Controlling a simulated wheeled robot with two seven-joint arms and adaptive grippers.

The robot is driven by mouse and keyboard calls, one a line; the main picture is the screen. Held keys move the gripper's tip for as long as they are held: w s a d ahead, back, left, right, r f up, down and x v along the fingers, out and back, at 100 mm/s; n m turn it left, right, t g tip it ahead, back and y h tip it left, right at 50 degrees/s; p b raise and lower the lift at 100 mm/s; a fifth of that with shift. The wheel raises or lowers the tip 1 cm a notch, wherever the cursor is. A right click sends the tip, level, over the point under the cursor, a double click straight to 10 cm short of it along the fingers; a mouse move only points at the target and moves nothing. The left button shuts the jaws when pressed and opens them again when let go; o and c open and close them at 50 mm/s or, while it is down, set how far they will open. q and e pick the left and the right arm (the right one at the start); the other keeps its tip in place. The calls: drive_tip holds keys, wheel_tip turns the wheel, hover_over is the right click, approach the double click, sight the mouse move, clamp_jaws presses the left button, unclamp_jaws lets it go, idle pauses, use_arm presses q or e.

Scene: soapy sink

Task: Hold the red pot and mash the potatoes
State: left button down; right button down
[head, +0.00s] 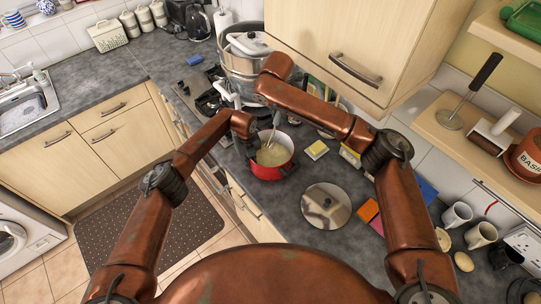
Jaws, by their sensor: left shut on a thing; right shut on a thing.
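The red pot (287,168) stands upright on the grey worktop near the middle of the head view, with pale yellowish potato (269,157) inside. My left gripper (251,139) is shut on the pot at its upper left rim side; the exact contact is small and partly hidden. My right gripper (275,114) is above the pot, mostly hidden behind my own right arm, and is shut on the masher (274,130). The masher's thin metal shaft runs down into the pot. Its head is not clearly visible.
A round metal lid (327,205) lies on the worktop right of the pot. A large steel pot (240,62) stands behind. The wall cupboard (350,40) overhangs the back. Mugs (480,235) stand at right.

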drive_tip(key=shift+r, duration=0.15)
idle(0.3)
drive_tip(key=shift+r, duration=1.9)
use_arm(q)
drive_tip(key=c, duration=2)
unclamp_jaws()
wheel_tip(320, 180, up, 12)
drive_tip(key=shift+a+f, duration=0.1)
